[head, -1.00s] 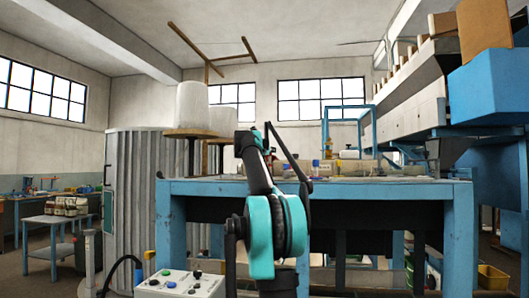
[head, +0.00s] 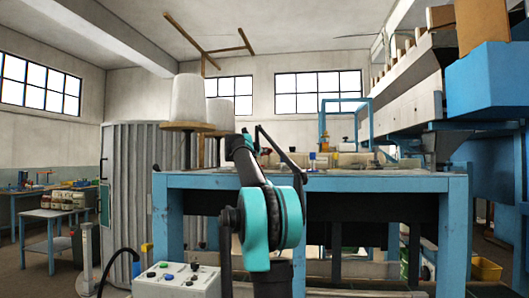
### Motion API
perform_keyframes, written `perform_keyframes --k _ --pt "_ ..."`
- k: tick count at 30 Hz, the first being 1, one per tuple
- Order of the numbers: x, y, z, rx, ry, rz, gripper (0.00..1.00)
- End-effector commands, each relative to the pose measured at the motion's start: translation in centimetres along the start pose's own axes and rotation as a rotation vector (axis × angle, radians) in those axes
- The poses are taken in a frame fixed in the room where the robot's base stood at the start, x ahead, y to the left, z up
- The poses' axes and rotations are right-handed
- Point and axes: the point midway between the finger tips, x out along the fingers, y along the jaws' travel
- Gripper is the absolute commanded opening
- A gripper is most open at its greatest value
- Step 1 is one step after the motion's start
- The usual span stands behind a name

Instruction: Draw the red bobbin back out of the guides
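My arm rises in front of the blue workbench (head: 330,183), and a thin dark link slopes down to the right over its top. I cannot make out the red bobbin or the guides for certain.
Large white thread cones (head: 187,98) stand on round wooden plates left of my arm. A blue frame (head: 345,101) rises from the bench. A control box (head: 177,281) with coloured buttons is at front left. A blue machine (head: 490,85) overhangs the right.

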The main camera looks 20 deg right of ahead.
Motion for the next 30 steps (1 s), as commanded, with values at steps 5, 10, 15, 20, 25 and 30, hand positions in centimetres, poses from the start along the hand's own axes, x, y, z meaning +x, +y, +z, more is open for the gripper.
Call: perform_keyframes --k 5,10,15,20,25,30 --pt "-0.3 1.2 0.0 0.000 0.000 0.001 0.00" --pt "-0.5 2.3 0.0 0.000 0.000 0.001 0.00" --pt "-0.7 3.3 0.0 0.000 0.000 0.001 0.00" --pt "-0.9 4.3 0.0 0.000 0.000 0.001 0.00" --pt "-1.0 4.7 0.7 0.000 0.000 0.000 0.00" --pt "-1.0 4.6 1.8 0.000 0.000 0.000 0.00"
